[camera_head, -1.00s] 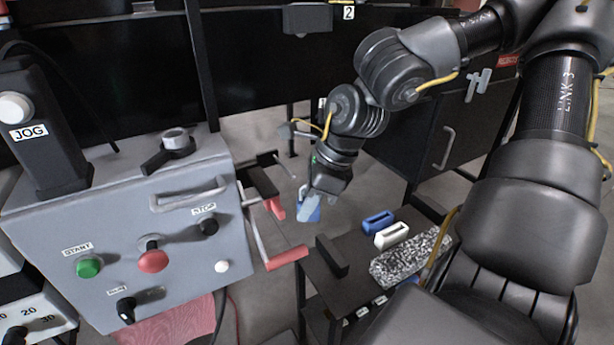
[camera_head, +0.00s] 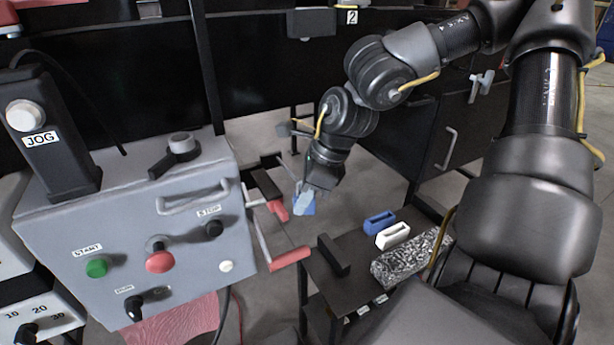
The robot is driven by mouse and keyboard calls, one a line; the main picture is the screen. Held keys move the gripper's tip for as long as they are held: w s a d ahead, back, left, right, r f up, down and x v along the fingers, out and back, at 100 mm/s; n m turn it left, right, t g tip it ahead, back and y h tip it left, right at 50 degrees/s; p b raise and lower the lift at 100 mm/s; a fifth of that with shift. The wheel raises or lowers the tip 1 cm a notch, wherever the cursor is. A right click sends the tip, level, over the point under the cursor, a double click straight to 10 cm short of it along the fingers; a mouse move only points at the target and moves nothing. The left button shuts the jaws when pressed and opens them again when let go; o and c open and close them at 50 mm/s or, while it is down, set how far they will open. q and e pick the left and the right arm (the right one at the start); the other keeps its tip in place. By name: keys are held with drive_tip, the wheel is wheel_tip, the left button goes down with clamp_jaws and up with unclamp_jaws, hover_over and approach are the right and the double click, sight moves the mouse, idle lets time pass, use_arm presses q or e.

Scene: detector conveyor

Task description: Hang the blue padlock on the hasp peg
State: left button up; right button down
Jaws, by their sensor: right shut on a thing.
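My right gripper (camera_head: 306,198) reaches down from the upper right and is shut on the blue padlock (camera_head: 308,210). Only a small blue part of the padlock shows below and beside the fingers; its shackle I cannot make out. The gripper holds it in the air, just right of a red-ended lever (camera_head: 278,210) at the side of the grey control box. I cannot clearly pick out the hasp peg; thin dark bars stick out by the box's right side near the gripper. My left gripper is not in view.
The grey control box (camera_head: 120,235) with green and red buttons fills the left. A red handle (camera_head: 290,258) juts from its right side. A dark shelf (camera_head: 345,290) holds a blue block (camera_head: 379,221), a white block (camera_head: 393,236) and a speckled block (camera_head: 405,262). A dark cabinet stands behind.

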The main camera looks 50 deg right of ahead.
drive_tip(key=shift+w+d+f, duration=0.1)
drive_tip(key=shift+w+d, duration=0.15)
drive_tip(key=shift+w, duration=0.6)
drive_tip(key=shift+w+d+p, duration=0.2)
drive_tip(key=shift+w+p, duration=0.2)
drive_tip(key=shift+w, duration=0.05)
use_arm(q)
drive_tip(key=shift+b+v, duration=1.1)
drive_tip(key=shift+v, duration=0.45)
use_arm(e)
drive_tip(key=shift+w+d+f, duration=0.2)
drive_tip(key=shift+w+f, duration=0.05)
drive_tip(key=shift+w, duration=0.3)
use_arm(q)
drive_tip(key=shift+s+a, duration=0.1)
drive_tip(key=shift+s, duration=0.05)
